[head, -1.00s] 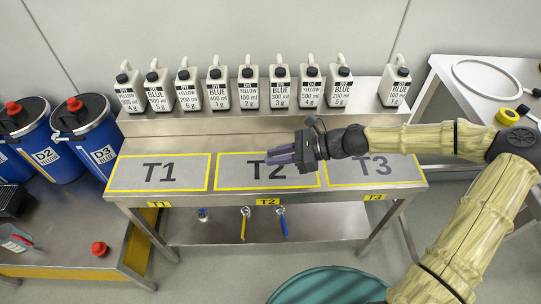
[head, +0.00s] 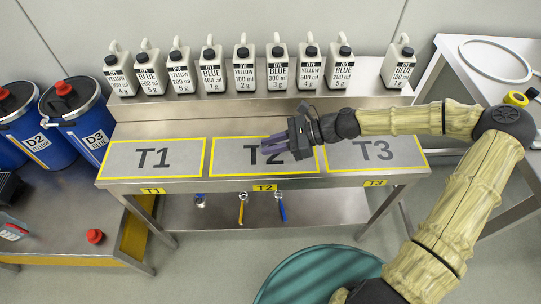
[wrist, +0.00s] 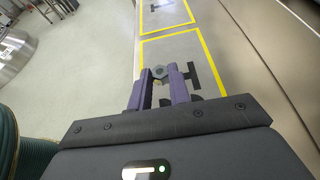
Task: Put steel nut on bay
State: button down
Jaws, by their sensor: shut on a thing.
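The steel nut (wrist: 159,72) is a small grey ring-shaped piece in the wrist view, held between the tips of my gripper's purple fingers. My gripper (wrist: 160,78) is shut on it. In the head view my gripper (head: 268,146) is over the middle bay T2 (head: 228,160), with its fingers pointing left; the nut is too small to make out there. The bays T1 (head: 125,160), T2 and T3 (head: 410,158) are grey yellow-edged areas on the steel bench. I cannot tell how high the nut is above the bench.
Several dye bottles (head: 242,70) stand on the raised shelf behind the bays. Blue drums (head: 75,125) stand at the left. A low shelf with tools (head: 243,208) lies below the bench.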

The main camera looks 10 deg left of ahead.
aim_at(272, 160)
jog(key=shift+f, duration=0.5)
jog(key=shift+f+b, duration=0.5)
jog(key=shift+f, duration=1.4)
jog(key=c, duration=1.3)
grip_release()
jog(key=p+v, duration=0.2)
jog(key=v, duration=1)
